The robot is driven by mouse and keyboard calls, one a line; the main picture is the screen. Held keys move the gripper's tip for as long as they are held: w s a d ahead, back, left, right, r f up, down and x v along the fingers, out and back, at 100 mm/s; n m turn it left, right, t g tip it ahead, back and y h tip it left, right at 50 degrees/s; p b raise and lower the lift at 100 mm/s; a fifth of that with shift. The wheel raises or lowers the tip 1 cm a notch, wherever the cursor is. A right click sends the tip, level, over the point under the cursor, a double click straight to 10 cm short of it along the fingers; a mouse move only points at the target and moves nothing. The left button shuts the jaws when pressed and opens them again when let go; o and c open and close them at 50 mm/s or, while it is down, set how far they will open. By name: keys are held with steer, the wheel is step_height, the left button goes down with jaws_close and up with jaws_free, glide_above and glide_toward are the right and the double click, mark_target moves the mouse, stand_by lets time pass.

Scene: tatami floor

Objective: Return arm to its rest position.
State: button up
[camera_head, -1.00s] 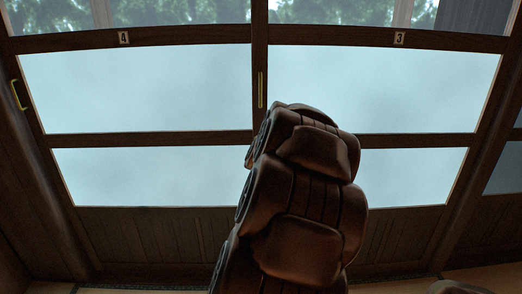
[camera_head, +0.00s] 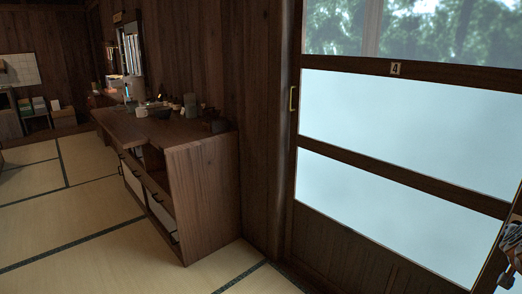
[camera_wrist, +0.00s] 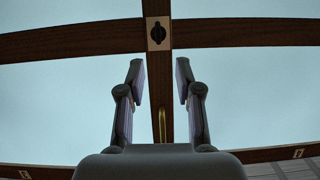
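My gripper (camera_wrist: 159,82) shows in the wrist view with its two fingers apart and nothing between them. It points at a sliding door with pale panes (camera_wrist: 70,85) and a dark wooden frame, whose brass handle (camera_wrist: 162,126) shows between the fingers. I cannot tell how far the door is from the fingertips. In the head view my gripper is not visible; only a small piece that looks like my arm shows at the right edge.
In the head view a sliding door (camera_head: 400,122) marked 4 stands at right. A low wooden cabinet (camera_head: 205,185) with small items on top stands along the wall at centre. Tatami floor (camera_head: 80,225) is open at left. Boxes (camera_head: 38,105) stand at the far left.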

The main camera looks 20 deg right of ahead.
steer(key=w+a+f+n+t+y, duration=0.1)
steer(key=w+a+f+n+y, duration=0.25)
steer(key=w+a, duration=0.65)
steer(key=w+a+f+n+t+y, duration=0.15)
steer(key=w+a+f+y, duration=0.35)
steer(key=a, duration=0.9)
steer(key=s+a+f+n+g+y, duration=0.1)
steer(key=s+a+n+g+y, duration=0.15)
steer(key=a, duration=0.85)
steer(key=s+a+f+n+g+y, duration=0.1)
steer(key=a+f+n+g, duration=0.15)
steer(key=a, duration=0.85)
steer(key=s+a+n+g, duration=0.25)
steer(key=s+a, duration=0.25)
steer(key=s, duration=0.3)
steer(key=s+a+n+g, duration=0.1)
steer(key=s+a+g, duration=0.2)
steer(key=s+a, duration=0.35)
steer(key=s+d+r+p, duration=0.1)
steer(key=r+p, duration=1)
steer(key=r, duration=0.1)
steer(key=s+r+p, duration=0.2)
steer(key=r+p, duration=1)
steer(key=shift+d+r+t, duration=0.15)
steer(key=shift+d+t, duration=0.15)
steer(key=shift+d, duration=0.05)
